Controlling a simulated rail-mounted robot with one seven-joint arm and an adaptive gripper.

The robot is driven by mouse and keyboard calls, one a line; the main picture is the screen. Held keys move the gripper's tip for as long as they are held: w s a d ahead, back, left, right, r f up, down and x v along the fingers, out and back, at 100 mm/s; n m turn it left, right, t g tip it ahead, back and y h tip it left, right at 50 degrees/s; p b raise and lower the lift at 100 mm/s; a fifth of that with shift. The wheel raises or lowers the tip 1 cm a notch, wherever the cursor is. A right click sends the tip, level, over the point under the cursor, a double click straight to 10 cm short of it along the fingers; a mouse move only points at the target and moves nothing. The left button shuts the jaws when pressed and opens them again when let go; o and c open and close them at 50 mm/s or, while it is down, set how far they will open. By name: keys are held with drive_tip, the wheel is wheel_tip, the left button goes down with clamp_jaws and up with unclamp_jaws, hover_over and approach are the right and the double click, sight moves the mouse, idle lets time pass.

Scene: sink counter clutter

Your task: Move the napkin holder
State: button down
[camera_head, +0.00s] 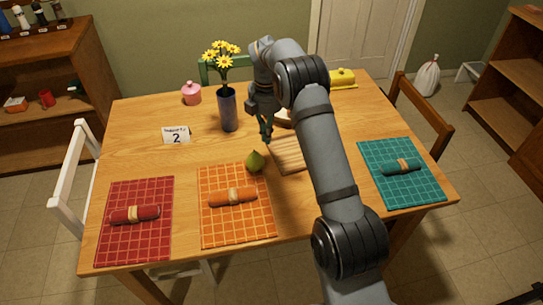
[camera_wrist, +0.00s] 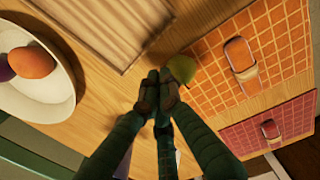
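I cannot pick out a separate napkin holder in either view; my arm hides part of the table. Rolled napkins with light bands lie on the red mat (camera_head: 118,245), the orange mat (camera_head: 240,231) and the teal mat (camera_head: 420,187): a red roll (camera_head: 133,214), an orange roll (camera_head: 232,197) and a teal roll (camera_head: 402,167). My gripper (camera_head: 267,136) points down above the table, behind the green pear (camera_head: 255,161). In the wrist view its dark green fingers (camera_wrist: 158,92) meet at the tips, with nothing visible between them. The pear (camera_wrist: 182,68) shows just beyond the tips.
A dark vase with yellow flowers (camera_head: 228,108) stands left of my gripper. A slatted wooden board (camera_head: 286,155) lies to its right, partly behind my arm. A white fruit bowl (camera_wrist: 58,105), pink jar (camera_head: 191,93), number card (camera_head: 176,135) and yellow dish (camera_head: 343,78) are also on the table.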

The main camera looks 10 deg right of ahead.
sight(274, 157)
drive_tip(key=shift+n, duration=0.8)
wheel_tip(274, 157, down, 10)
drive_tip(key=shift+d+f, duration=0.1)
drive_tip(key=shift+w+d, duration=0.15)
drive_tip(key=shift+d, duration=0.45)
drive_tip(key=shift+w+d, duration=0.15)
drive_tip(key=shift+d, duration=0.4)
drive_tip(key=shift+a, duration=0.1)
wheel_tip(274, 157, up, 10)
drive_tip(key=p, duration=0.8)
drive_tip(key=shift+p, duration=0.3)
